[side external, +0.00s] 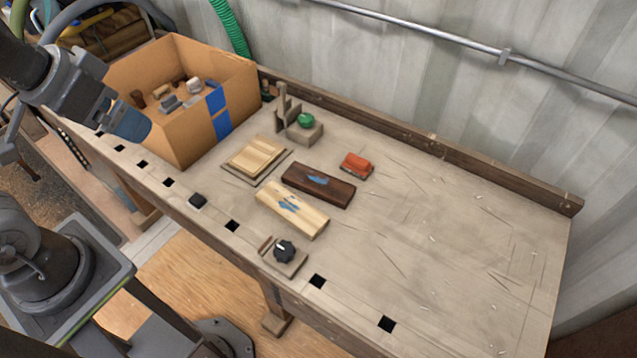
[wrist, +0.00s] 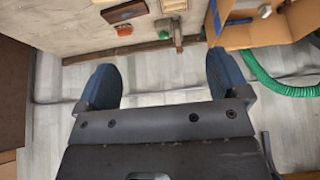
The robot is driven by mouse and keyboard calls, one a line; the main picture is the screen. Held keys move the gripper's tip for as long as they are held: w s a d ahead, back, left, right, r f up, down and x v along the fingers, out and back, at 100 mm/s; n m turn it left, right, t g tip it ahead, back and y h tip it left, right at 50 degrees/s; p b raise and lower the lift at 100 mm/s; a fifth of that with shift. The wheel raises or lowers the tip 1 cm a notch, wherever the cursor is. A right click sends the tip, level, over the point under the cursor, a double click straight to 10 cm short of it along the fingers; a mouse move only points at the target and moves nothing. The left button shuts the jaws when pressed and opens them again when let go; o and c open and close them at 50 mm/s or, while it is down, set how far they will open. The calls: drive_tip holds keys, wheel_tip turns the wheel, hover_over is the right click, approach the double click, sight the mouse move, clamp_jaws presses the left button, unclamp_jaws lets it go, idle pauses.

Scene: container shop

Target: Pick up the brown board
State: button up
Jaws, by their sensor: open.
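The brown board (side external: 318,186) is a dark, flat, oblong piece with a blue mark on top. It lies on the workbench (side external: 440,260), just behind a pale wooden board (side external: 305,218) that also has a blue mark. The brown board also shows at the top of the wrist view (wrist: 124,12). My gripper (side external: 132,125) is at the left in the side view, up in front of the cardboard box and well away from the board. In the wrist view its two blue fingers (wrist: 162,80) are spread wide with nothing between them.
The cardboard box (side external: 190,140) with blue tape holds several items. Near the brown board are a red block (side external: 357,166), a light wooden piece on a thin base (side external: 256,157), a green-topped fixture (side external: 305,122) and a black knob (side external: 285,250). The bench's right side is clear.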

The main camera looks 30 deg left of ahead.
drive_tip(key=w+d+r+n+g, duration=0.1)
drive_tip(key=w+d+n+g, duration=0.1)
drive_tip(key=w+n, duration=0.45)
drive_tip(key=n+g, duration=0.4)
drive_tip(key=n, duration=0.9)
hover_over(319, 181)
wheel_tip(319, 181, down, 19)
drive_tip(key=shift+m, duration=0.25)
wheel_tip(319, 181, down, 13)
drive_tip(key=shift+s+f, duration=0.1)
drive_tip(key=shift+f, duration=0.1)
drive_tip(key=shift+c, duration=0.2)
drive_tip(key=c, duration=1)
drive_tip(key=shift+r, duration=0.1)
